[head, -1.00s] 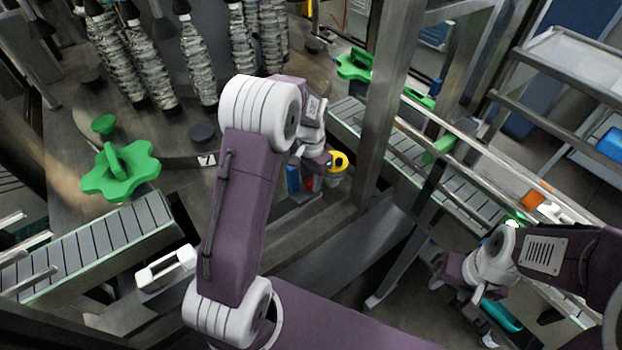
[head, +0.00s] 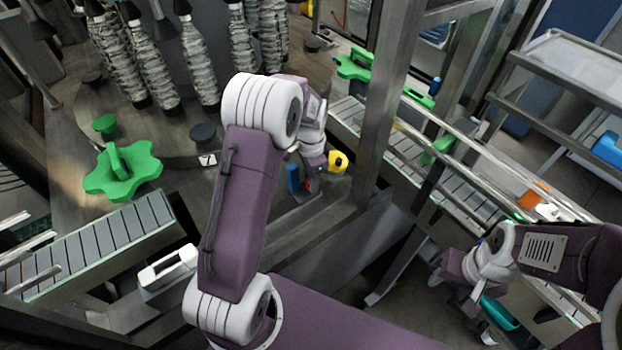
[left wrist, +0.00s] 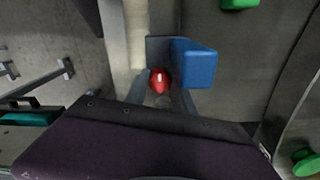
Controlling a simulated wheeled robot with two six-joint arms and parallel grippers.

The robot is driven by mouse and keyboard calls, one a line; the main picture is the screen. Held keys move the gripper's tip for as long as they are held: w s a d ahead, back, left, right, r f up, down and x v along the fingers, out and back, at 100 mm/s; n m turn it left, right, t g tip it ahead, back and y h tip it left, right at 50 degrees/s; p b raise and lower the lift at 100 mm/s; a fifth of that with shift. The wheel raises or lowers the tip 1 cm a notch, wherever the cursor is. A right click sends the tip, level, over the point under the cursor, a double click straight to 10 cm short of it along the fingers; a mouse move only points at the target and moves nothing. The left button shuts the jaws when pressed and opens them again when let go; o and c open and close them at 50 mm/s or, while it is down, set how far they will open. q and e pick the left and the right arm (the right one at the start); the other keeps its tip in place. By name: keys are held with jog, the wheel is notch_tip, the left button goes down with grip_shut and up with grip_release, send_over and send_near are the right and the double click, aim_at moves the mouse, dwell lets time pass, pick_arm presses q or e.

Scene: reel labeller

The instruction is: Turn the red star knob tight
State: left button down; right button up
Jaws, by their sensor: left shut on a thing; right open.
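The red star knob (left wrist: 160,80) sits low between the fingers of my left gripper (left wrist: 163,98) in the left wrist view. The gripper is shut on it, and its lobes are partly hidden. In the head view a small patch of the red knob (head: 309,184) shows beneath my left wrist, and the fingers there are mostly hidden by the arm. A blue block (left wrist: 195,63) is right beside the knob; it also shows in the head view (head: 293,178). My right gripper (head: 474,312) is at the lower right, away from the knob, open, its fingers hard to make out.
A yellow part (head: 338,161) is just right of my left wrist. A steel post (head: 385,100) stands further right. Green star wheels (head: 122,172) and slatted conveyors (head: 95,238) lie around. A teal item (head: 499,313) is beside my right gripper.

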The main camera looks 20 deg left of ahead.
pick_arm(q)
jog(key=c, duration=1.3)
grip_release()
jog(key=shift+c, duration=0.2)
notch_tip(320, 180, up, 9)
jog(key=b, duration=0.1)
jog(key=shift+b, duration=0.3)
